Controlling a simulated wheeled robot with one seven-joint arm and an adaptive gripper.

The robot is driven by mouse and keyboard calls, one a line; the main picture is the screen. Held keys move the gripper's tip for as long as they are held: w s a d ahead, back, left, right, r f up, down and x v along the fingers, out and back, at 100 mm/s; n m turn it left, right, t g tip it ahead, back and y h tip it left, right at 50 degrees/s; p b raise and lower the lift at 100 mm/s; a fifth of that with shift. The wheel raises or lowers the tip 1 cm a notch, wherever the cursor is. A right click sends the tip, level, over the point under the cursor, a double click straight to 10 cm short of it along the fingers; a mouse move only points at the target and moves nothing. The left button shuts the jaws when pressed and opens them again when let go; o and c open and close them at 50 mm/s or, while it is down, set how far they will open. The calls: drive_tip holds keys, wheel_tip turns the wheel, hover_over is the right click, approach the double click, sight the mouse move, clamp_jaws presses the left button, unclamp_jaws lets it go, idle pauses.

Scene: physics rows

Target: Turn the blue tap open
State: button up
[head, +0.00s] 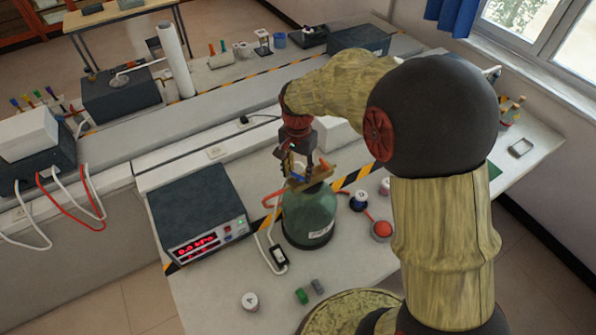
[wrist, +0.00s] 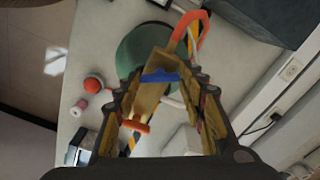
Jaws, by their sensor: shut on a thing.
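A dark green vessel (head: 308,218) with a pale label stands upright on the bench. The blue tap (head: 297,177) is a small lever on the brass fitting at its top. In the wrist view the blue tap (wrist: 160,77) lies crosswise between the fingertips. My gripper (head: 307,172) comes down from above and is shut on the blue tap; the fingers (wrist: 162,82) partly hide the fitting. An orange tap (wrist: 135,126) sits on the same fitting, nearer the wrist camera. The exact finger contact is hard to see.
A meter box (head: 203,222) with red digits stands left of the vessel. A red hose (wrist: 203,30) runs beside the vessel.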

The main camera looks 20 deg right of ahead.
sight(298, 175)
drive_tip(key=n, duration=1.2)
idle(0.6)
drive_tip(key=o, duration=1.2)
drive_tip(key=shift+c, duration=0.2)
wheel_tip(298, 175, up, 12)
